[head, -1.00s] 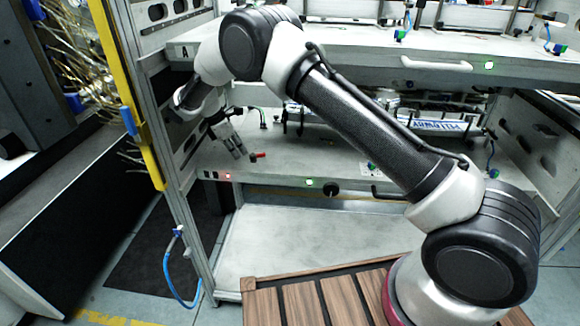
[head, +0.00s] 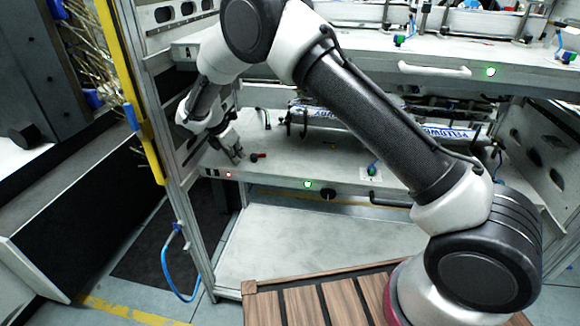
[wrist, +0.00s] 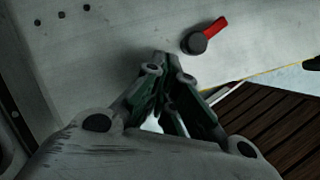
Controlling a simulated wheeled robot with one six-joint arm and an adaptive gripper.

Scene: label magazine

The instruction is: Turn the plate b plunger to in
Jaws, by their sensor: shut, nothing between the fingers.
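A small knob with a red lever (head: 259,156) stands on the lower shelf plate (head: 330,160), near its left front. In the wrist view it is a round black hub with a red handle (wrist: 208,36) pointing up and to the right. My gripper (head: 239,159) is just left of the knob in the head view, tilted down toward the plate. In the wrist view the fingertips (wrist: 163,60) are together and empty, below and left of the hub, with a small gap in the picture. I cannot tell whether they touch the plate.
The upper shelf (head: 330,55) overhangs the lower plate. A yellow and grey frame post (head: 140,110) stands close at the left. A labelled roller (head: 440,132) and several fittings sit deeper on the lower shelf. The front edge carries small lit buttons (head: 308,184) and a handle (head: 388,200).

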